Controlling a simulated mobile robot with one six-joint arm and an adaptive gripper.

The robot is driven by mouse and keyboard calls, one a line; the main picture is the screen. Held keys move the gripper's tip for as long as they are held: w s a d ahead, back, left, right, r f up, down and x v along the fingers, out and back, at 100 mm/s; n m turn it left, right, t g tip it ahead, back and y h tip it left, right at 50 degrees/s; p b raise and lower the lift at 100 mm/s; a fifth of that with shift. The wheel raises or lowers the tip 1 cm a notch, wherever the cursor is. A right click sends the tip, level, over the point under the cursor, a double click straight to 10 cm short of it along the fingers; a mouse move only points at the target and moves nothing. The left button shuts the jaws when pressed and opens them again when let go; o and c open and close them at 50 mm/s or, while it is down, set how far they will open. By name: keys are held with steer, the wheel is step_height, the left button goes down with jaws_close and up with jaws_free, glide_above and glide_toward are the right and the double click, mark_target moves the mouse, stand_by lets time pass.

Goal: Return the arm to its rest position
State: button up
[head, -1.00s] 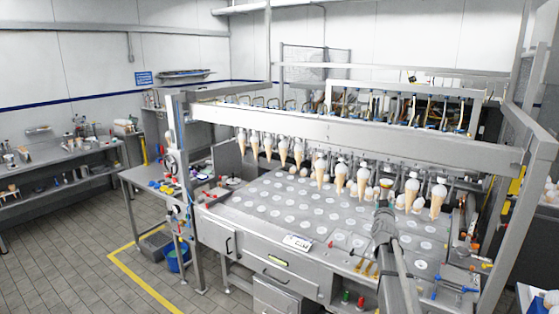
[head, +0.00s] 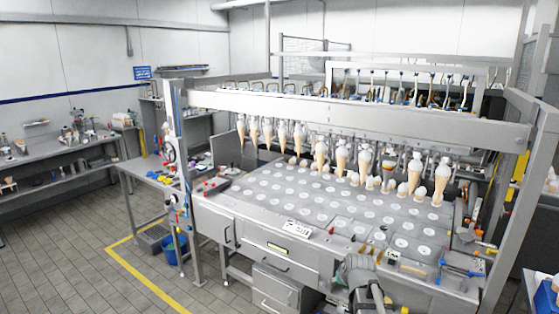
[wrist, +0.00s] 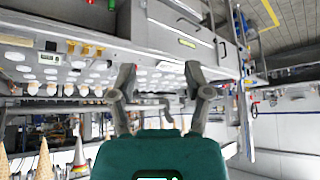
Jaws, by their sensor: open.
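My gripper (wrist: 158,78) is open and empty in the wrist view, its two dark fingers spread above the teal body. The wrist view is turned over, with the machine's front panel near the top. In the head view, part of my arm shows at the bottom, in front of the machine's front edge. The gripper's fingers cannot be made out there.
The cone machine (head: 330,112) holds a row of filled cones (head: 364,160) over a metal plate (head: 300,200) with round white spots. Small tools lie near its front right edge. A side table (head: 150,165) and a blue bucket (head: 174,245) stand left. The tiled floor at left is clear.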

steer(key=s+a+f+g+b, duration=0.1)
steer(key=s+f+g, duration=0.2)
steer(key=s, duration=0.6)
steer(key=s+a+f+m+g+h+b, duration=0.1)
steer(key=s+f+g, duration=0.3)
steer(key=s, duration=0.5)
steer(key=shift+s+a+f+b, duration=0.25)
steer(key=shift+s+f+b, duration=0.05)
steer(key=shift+b, duration=0.5)
